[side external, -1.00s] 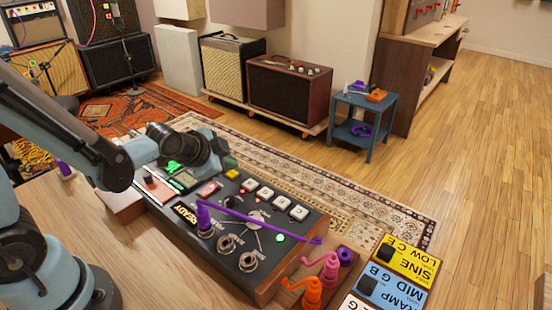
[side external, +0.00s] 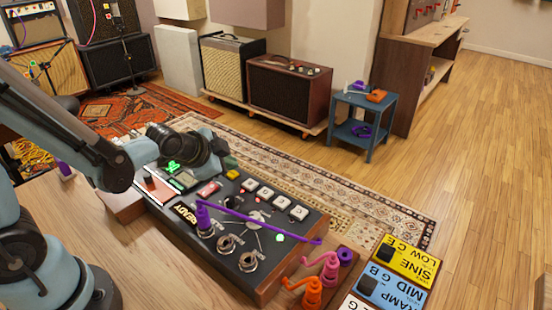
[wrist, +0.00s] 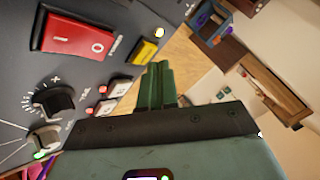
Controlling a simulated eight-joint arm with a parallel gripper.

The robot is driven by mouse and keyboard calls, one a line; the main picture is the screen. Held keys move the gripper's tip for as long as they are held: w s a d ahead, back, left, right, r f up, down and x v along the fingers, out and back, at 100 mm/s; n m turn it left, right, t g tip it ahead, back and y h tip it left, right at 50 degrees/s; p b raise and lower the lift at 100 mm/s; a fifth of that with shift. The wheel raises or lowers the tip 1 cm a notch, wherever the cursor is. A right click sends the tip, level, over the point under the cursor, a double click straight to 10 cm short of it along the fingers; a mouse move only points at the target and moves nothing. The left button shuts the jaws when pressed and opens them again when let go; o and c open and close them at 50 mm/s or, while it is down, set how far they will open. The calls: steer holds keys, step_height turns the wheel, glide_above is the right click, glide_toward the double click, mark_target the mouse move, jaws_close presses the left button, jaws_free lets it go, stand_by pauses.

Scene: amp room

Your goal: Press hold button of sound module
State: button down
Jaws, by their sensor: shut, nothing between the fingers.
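The sound module (side external: 232,250) is a dark panel in a wooden case on the bench. A row of several white buttons (side external: 266,193) crosses it, with a yellow button (side external: 231,174) at one end. In the wrist view, the yellow button (wrist: 145,52) sits beside a lit yellow lamp, near white buttons (wrist: 118,88) with red lamps. I cannot read which button is marked hold. My gripper (wrist: 157,72) has its green fingers together and empty, with tips just beside the yellow button in the picture. Contact cannot be told. In the side view, my arm partly hides the module's far-left end.
A red rocker switch (wrist: 98,33) and black knobs (wrist: 52,101) are on the panel.

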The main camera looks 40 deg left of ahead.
mark_target(229, 176)
steer(key=shift+f, duration=0.5)
stand_by(0.5)
steer(key=shift+r, duration=0.55)
steer(key=shift+r, duration=3)
steer(key=s+d+r+n+g+h, duration=0.1)
steer(key=s+n+g, duration=0.1)
steer(key=s+n, duration=0.5)
steer(key=shift+s+d+n, duration=0.35)
steer(key=shift+s+n, duration=0.05)
steer(key=shift+s, duration=1.25)
